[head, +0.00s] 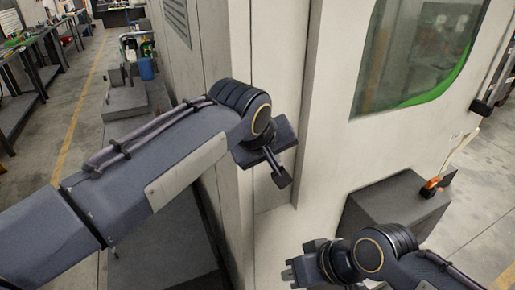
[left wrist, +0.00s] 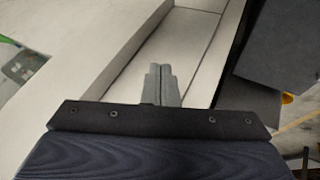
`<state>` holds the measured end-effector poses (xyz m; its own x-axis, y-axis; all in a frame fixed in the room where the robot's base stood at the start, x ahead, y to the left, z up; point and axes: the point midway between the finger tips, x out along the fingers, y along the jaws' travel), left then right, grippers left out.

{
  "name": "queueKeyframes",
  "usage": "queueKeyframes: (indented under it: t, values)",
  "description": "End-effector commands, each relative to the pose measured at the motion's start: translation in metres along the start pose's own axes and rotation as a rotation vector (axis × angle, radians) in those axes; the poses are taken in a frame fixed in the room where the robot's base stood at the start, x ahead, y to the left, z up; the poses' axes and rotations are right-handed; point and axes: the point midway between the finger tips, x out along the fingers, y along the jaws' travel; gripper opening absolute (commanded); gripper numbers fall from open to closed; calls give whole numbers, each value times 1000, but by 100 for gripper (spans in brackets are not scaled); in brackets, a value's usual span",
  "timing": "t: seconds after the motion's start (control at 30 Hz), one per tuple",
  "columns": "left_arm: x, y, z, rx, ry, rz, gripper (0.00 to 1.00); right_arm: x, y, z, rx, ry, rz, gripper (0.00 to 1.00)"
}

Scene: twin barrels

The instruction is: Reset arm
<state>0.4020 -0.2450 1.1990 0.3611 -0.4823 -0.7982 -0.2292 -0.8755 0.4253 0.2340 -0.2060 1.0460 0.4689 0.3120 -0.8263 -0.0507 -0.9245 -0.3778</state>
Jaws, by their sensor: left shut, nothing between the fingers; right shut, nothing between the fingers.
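My left gripper (head: 281,178) is at the end of the left arm, which reaches in from the left in the head view. It is in front of the pale machine wall, near a vertical edge. In the left wrist view its two grey fingers (left wrist: 161,85) are pressed together with nothing between them. My right gripper (head: 290,275) is lower, at the bottom of the head view, pointing left. It is shut and empty. Part of the right arm is cut off by the frame's lower edge.
A large pale machine (head: 275,50) with a green-edged window (head: 415,55) stands close in front. A dark grey box (head: 385,215) with an orange part (head: 432,187) is at the right. Workbenches (head: 30,65) line the far left, beside open floor (head: 70,125).

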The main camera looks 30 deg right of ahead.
Motion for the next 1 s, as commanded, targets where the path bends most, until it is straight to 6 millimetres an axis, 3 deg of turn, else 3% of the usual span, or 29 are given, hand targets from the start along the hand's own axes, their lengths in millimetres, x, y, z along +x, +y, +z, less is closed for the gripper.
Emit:
queueKeyframes:
  t: [0.17, 0.27, 0.37, 0.47, 0.57, 0.67, 0.8, 0.9, 1.0]
  values:
    - [-3, -2, -1, -1, 0, -1, 0, 0, 0, 0, 0, 0, 0, 0]
    - [-12, -18, -8, -7, 4, -6, 0, 0, 0, 0, 0, 0, 0, 0]
    - [-33, -62, -21, -23, 11, -20, 0, 0, 0, 0, 0, 0, 0, 0]
    - [-64, -127, -28, -43, 20, -41, 0, 0, 0, 0, 0, 0, 0, 0]
    - [-96, -197, -20, -67, 27, -64, 0, 0, 0, 0, 0, 0, 0, 0]
    - [-125, -264, 5, -95, 36, -88, 0, 0, 0, 0, 0, 0, 0, 0]
    - [-156, -342, 63, -140, 53, -119, 0, 0, 0, 0, 0, 0, 0, 0]
    - [-168, -381, 115, -173, 66, -139, 0, 0, 0, 0, 0, 0, 0, 0]
    - [-169, -404, 162, -200, 81, -156, 0, 0, 0, 0, 0, 0, 0, 0]
